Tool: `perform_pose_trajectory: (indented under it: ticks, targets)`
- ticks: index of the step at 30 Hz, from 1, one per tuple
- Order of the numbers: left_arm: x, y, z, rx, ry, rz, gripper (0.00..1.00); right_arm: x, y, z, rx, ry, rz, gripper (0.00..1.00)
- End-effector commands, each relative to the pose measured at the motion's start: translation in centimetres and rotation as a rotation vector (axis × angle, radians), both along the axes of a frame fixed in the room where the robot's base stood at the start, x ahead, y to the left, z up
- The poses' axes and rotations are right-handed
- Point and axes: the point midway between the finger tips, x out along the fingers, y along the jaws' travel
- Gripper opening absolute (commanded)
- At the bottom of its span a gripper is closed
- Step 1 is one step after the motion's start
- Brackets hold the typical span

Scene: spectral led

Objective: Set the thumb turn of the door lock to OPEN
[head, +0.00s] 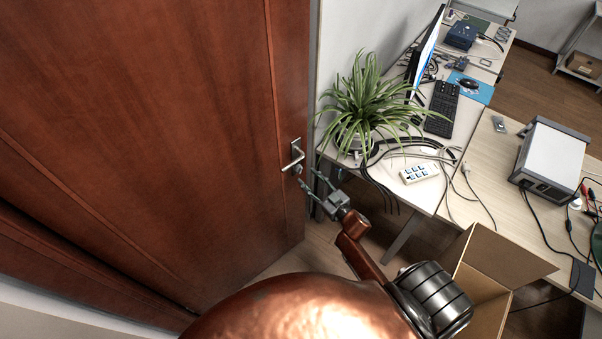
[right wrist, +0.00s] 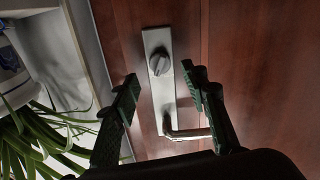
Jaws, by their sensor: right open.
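The wooden door (head: 150,110) fills the left of the head view. Its silver lock plate (right wrist: 163,100) carries a round thumb turn (right wrist: 159,64) and a lever handle (right wrist: 190,134) in the right wrist view. The thumb turn's raised grip looks slanted; I see no readable OPEN mark. In the head view the handle (head: 293,156) is clear and the thumb turn (head: 298,169) is small just below it. My right gripper (head: 308,178) is open and empty, facing the lock. In the wrist view its fingertips (right wrist: 162,80) appear either side of the plate, apart from the knob. My left gripper is not in view.
A potted spider plant (head: 365,105) stands on the desk close to the right of the door. A power strip (head: 418,173), cables and a keyboard (head: 441,108) lie on the desks. An open cardboard box (head: 480,290) stands below, right of my arm.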

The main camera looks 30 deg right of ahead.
Motion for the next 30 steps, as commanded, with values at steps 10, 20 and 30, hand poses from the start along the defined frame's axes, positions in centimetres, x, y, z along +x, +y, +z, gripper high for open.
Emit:
perform_pose_trajectory:
  ticks: [10,20,30]
  targets:
    - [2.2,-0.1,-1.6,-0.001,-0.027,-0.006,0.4,3.9,0.7,-0.2,0.001,0.0,0.002,0.41]
    - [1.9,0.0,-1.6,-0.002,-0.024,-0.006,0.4,4.1,0.8,0.0,0.001,0.001,0.003,0.38]
    - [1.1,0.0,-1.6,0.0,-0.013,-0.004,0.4,4.1,0.8,0.0,0.001,0.001,0.003,0.15]
